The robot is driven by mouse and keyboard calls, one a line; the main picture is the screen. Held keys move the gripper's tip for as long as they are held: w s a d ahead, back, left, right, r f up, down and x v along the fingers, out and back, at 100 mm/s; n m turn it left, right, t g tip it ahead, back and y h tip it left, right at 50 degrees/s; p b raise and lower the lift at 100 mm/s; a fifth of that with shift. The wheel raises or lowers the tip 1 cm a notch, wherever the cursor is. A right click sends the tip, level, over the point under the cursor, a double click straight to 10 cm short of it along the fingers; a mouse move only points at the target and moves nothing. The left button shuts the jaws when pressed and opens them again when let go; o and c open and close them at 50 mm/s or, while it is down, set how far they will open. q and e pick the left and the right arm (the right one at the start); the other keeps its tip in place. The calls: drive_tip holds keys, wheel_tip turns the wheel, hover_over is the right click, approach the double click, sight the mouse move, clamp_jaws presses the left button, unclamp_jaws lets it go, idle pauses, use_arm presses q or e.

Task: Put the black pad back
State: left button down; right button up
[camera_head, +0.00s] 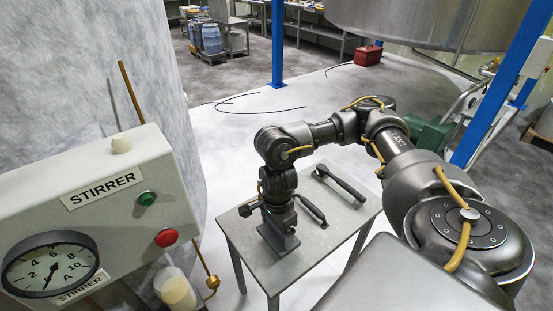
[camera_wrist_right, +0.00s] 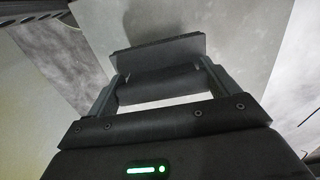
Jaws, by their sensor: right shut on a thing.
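The black pad (camera_head: 279,243) is a dark flat block below my right gripper (camera_head: 277,220), over the small grey table. In the right wrist view the pad (camera_wrist_right: 158,53) shows as a dark plate with a thick round bar (camera_wrist_right: 160,86) beside it. The fingers of my right gripper (camera_wrist_right: 160,90) stand at either end of the bar and are shut on it. I cannot tell whether the pad touches the tabletop. My left gripper is not in view.
The small table (camera_head: 345,216) has a dark bar-shaped handle (camera_head: 340,183) at its back right and another (camera_head: 312,210) close to my gripper. The STIRRER panel (camera_head: 95,205) with gauge and buttons stands at left. A blue post (camera_head: 278,45) rises behind.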

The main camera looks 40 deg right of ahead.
sight(277, 236)
drive_tip(key=shift+s, duration=0.15)
drive_tip(key=shift+s+f, duration=0.1)
drive_tip(key=shift+f, duration=1.8)
drive_tip(key=o, duration=0.7)
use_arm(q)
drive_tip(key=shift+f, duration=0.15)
use_arm(e)
drive_tip(key=shift+o, duration=0.2)
drive_tip(key=shift+r, duration=0.15)
wheel_tip(277, 236, up, 12)
drive_tip(key=shift+d+f, duration=0.1)
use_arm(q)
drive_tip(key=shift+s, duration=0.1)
